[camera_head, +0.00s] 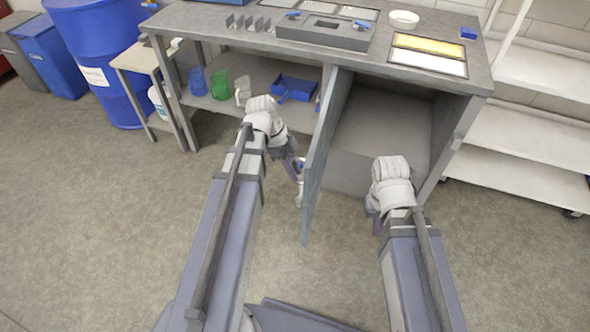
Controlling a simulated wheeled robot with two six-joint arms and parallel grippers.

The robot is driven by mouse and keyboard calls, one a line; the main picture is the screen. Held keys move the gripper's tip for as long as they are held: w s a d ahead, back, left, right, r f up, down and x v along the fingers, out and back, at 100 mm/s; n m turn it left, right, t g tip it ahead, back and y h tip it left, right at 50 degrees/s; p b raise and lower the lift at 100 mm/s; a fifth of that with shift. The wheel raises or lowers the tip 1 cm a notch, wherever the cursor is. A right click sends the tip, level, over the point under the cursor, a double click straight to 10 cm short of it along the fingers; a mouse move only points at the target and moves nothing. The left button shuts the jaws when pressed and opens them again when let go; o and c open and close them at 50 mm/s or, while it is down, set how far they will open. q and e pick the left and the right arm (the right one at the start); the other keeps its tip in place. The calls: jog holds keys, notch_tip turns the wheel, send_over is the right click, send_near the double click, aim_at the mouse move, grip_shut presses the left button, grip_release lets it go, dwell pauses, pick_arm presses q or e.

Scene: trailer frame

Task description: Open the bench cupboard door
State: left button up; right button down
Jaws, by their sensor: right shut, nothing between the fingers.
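The bench cupboard door (322,150) stands wide open, swung out from the left side of the cupboard (385,125) and seen nearly edge-on. The cupboard's inside shows to the right of the door and looks empty. My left gripper (299,180) is at the left, outer face of the door, close to it. I cannot tell whether its fingers touch the door or a handle. My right gripper (376,222) is shut and empty, to the right of the door in front of the cupboard opening; its wrist mostly hides it.
The bench top (215,18) holds a grey fixture block (322,33), a white bowl (404,19) and trays. Mugs and a blue bin (295,88) sit on the open shelf. A white rack (525,150) stands right; blue drums stand left. The floor nearby is clear.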

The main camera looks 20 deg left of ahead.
pick_arm(q)
jog(key=o, duration=0.3)
jog(key=shift+r, duration=0.1)
jog(key=p+v, duration=0.7)
jog(key=shift+a+r, duration=0.2)
jog(key=shift+r, duration=0.05)
jog(key=shift+s, duration=0.1)
dwell(0.5)
